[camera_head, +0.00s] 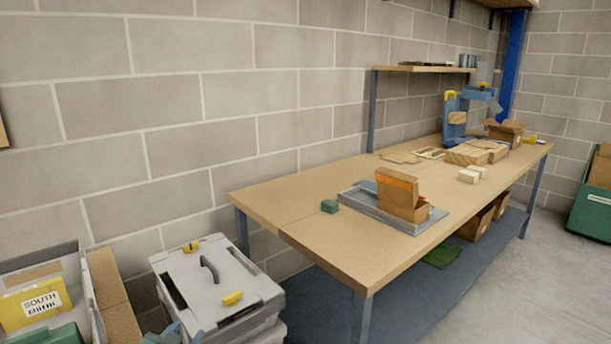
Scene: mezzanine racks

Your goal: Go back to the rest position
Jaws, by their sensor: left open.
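My left gripper (176,334) shows only partly at the bottom edge, in front of the grey lidded case (213,272). It is open, and I see nothing between its fingers. Whether it touches the case I cannot tell. My right gripper is out of view.
A wooden workbench (300,205) runs along the block wall, with a grey tray (362,203) holding an open cardboard box (398,192). A green block (329,206) lies near its left end.

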